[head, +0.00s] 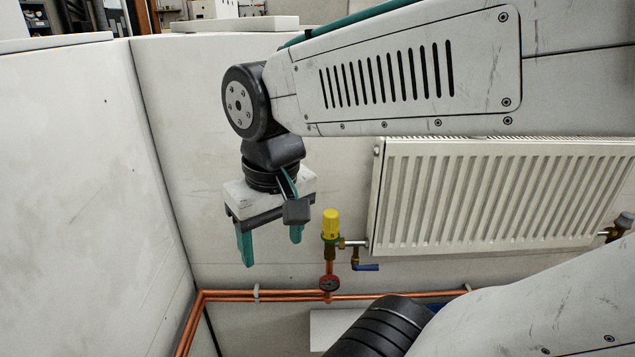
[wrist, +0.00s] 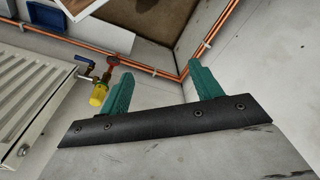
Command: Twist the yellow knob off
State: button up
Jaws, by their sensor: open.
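The yellow knob (head: 331,222) sits upright on a valve with a green collar (head: 330,239), on top of a copper pipe beside the radiator. In the wrist view the yellow knob (wrist: 98,96) shows left of my fingers, next to the radiator. My gripper (head: 270,246) is open and empty. In the head view it hangs to the left of the knob with its green fingers pointing down, apart from it. In the wrist view my gripper (wrist: 162,92) has nothing between its fingers.
A white radiator (head: 500,195) hangs right of the valve. A blue-handled tap (head: 366,267) and a red round part (head: 329,283) sit below the knob. Copper pipes (head: 240,293) run along the lower wall. A white side wall (head: 85,200) stands at left.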

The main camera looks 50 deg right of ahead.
jog(key=w+d+m, duration=0.6)
jog(key=m+g, duration=0.1)
jog(key=m, duration=1.6)
send_over(331, 212)
notch_tip(331, 212, down, 8)
jog(key=shift+w+a+f, duration=0.1)
jog(key=shift+f, duration=0.15)
jog(key=shift+d+f, duration=0.2)
jog(key=shift+f, duration=3.75)
jog(key=c, duration=1.1)
jog(key=shift+f, duration=0.15)
